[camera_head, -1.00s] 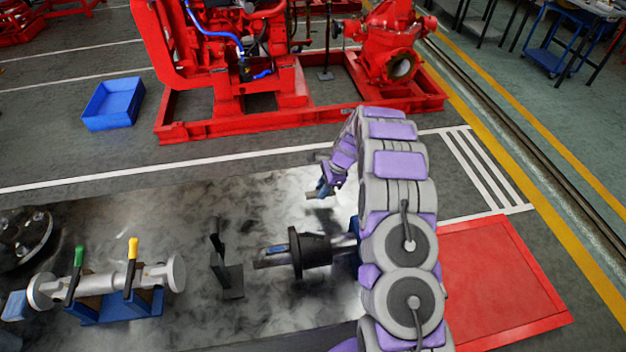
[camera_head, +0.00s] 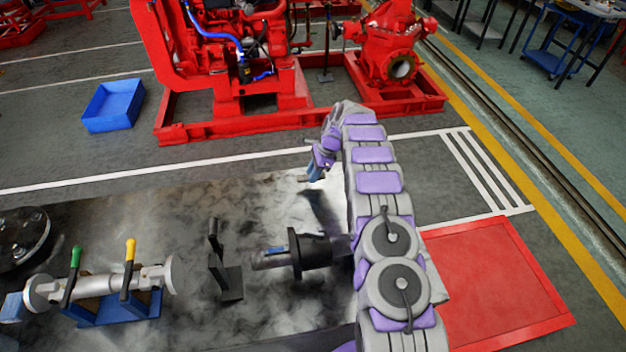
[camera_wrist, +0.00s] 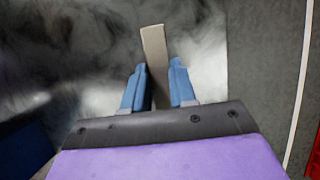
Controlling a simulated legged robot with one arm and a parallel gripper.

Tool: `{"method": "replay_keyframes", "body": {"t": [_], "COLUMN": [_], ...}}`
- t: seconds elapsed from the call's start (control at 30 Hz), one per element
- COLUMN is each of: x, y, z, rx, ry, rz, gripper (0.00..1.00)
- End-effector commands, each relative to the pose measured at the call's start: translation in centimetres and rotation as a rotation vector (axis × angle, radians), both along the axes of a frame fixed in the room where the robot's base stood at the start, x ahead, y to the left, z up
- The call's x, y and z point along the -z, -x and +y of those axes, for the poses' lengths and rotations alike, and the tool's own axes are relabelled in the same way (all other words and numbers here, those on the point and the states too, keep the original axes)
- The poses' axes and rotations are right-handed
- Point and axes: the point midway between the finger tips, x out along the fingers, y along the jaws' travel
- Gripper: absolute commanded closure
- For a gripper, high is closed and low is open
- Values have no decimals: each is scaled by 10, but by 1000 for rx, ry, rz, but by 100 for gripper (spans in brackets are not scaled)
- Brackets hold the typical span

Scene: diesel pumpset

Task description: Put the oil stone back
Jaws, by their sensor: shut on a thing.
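The oil stone, a flat grey-beige bar (camera_wrist: 154,48), is between the two blue fingers of my gripper (camera_wrist: 158,72) in the wrist view. Its far end sticks out past the fingertips. In the head view my gripper (camera_head: 314,174) is above the far side of the mottled grey table top (camera_head: 150,215), with a small end of the bar (camera_head: 303,178) showing at its left. My gripper is shut on the stone, which is clear of the objects on the table. I cannot tell which spot is the stone's own place.
A black flange on a shaft (camera_head: 312,252) lies near my arm. Left of it are a black upright bracket (camera_head: 218,262), a metal pipe piece (camera_head: 100,286) with green and yellow handles, and a dark disc (camera_head: 20,238). A blue bin (camera_head: 112,105) and red pumpset (camera_head: 290,100) stand beyond.

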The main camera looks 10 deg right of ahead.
Motion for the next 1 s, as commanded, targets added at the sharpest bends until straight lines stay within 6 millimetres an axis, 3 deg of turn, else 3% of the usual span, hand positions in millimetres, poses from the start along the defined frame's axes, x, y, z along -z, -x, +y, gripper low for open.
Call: {"method": "replay_keyframes", "body": {"t": [0.3, 0.6, 0.63, 0.87, 1.0], "x": [36, 36, 36, 36, 36], "y": [0, 0, 0, 0, 0], "z": [-1, 0, 0, 0, 0], "rx": [1, 0, 0, 0, 0], "ry": [0, 0, 0, 0, 0], "rz": [3, 0, 0, 0, 0], "gripper": [98, 98, 71, 49, 48]}}
